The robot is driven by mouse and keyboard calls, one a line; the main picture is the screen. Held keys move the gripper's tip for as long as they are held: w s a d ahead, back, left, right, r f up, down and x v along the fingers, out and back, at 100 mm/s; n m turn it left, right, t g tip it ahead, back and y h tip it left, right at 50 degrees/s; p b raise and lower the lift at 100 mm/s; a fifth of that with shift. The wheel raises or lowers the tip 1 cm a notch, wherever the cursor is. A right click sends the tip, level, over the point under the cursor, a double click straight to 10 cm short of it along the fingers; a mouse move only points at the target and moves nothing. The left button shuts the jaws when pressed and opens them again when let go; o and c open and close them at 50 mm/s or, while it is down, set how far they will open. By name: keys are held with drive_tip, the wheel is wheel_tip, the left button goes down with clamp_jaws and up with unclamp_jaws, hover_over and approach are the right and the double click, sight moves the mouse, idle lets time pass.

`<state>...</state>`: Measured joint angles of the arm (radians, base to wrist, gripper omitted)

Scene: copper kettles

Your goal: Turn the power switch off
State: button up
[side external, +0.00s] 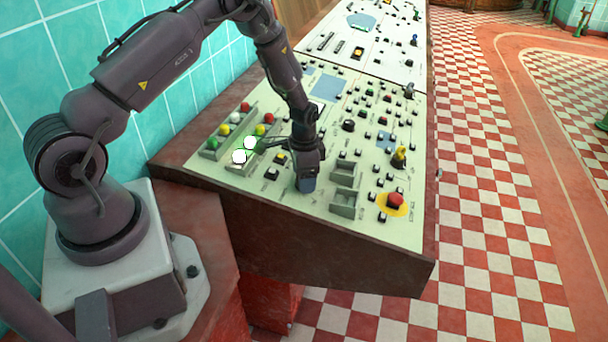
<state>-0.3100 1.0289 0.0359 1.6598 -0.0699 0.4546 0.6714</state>
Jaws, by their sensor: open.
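My gripper (306,184) is low over the near part of the sloping control panel (318,212), open, with nothing seen between its fingers. The fingers are small here, and I cannot tell whether they touch the panel. I cannot tell which control is the power switch. A small black switch with a yellow part (281,159) is just left of my gripper, and another black switch (271,174) sits lower left. Several small black switches also lie to the right of the gripper. My gripper and wrist hide the panel directly behind them.
A red button on a yellow disc (395,201) is at the near right. A yellow knob (399,157) stands up behind it. Grey raised holders (344,202) are right of my gripper. A tiled wall (160,105) borders the left.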

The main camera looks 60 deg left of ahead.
drive_tip(key=c, duration=0.9)
drive_tip(key=shift+n, duration=4.6)
drive_tip(key=o, duration=0.9)
